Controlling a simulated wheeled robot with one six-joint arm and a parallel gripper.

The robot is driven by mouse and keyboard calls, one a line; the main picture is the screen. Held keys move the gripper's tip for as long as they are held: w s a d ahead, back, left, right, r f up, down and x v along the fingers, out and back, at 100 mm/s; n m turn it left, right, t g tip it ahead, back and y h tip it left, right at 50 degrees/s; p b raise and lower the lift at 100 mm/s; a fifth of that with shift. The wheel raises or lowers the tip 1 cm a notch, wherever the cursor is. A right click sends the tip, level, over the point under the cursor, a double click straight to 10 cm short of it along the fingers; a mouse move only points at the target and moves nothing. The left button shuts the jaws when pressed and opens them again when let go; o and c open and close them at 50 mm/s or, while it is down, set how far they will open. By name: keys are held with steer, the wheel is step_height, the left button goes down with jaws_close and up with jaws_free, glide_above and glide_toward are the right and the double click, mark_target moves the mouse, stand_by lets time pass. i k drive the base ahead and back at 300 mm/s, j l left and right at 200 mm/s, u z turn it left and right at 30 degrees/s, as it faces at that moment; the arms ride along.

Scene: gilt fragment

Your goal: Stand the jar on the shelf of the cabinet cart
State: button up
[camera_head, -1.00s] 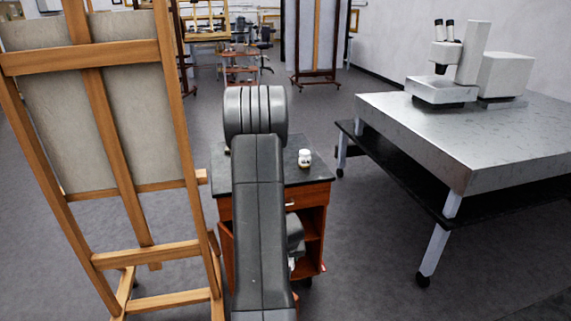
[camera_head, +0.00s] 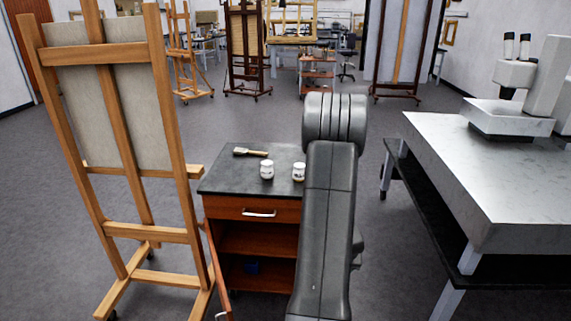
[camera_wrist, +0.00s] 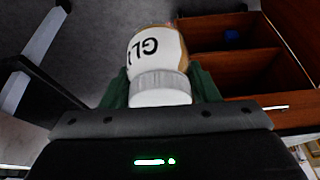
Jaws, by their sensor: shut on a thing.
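A white-capped jar (camera_wrist: 158,58) with a pale label reading "GL" is in my gripper (camera_wrist: 162,88) in the wrist view. The green fingers are shut on its two sides, and its cap end points toward the palm. The cabinet cart (camera_head: 238,182) stands ahead in the head view, with a dark top, a drawer and open shelf space below. Its shelf (camera_head: 258,252) also shows in the wrist view (camera_wrist: 240,75), up and right of the jar, apart from it. My arm hides the gripper, the held jar and the cart's right side in the head view.
A blue object (camera_head: 252,267) lies inside low down. An open door (camera_head: 217,268) is at the cart's left.

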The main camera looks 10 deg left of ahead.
mark_target(284, 247)
steer(key=i+l, duration=0.3)
steer(key=i+l+u, duration=0.1)
steer(key=i+l, duration=0.25)
steer(key=l, duration=0.15)
steer(key=i+l+u, duration=0.1)
steer(key=i+l, duration=0.2)
steer(key=l, duration=0.15)
steer(key=i+l, duration=0.3)
steer(key=l, duration=0.15)
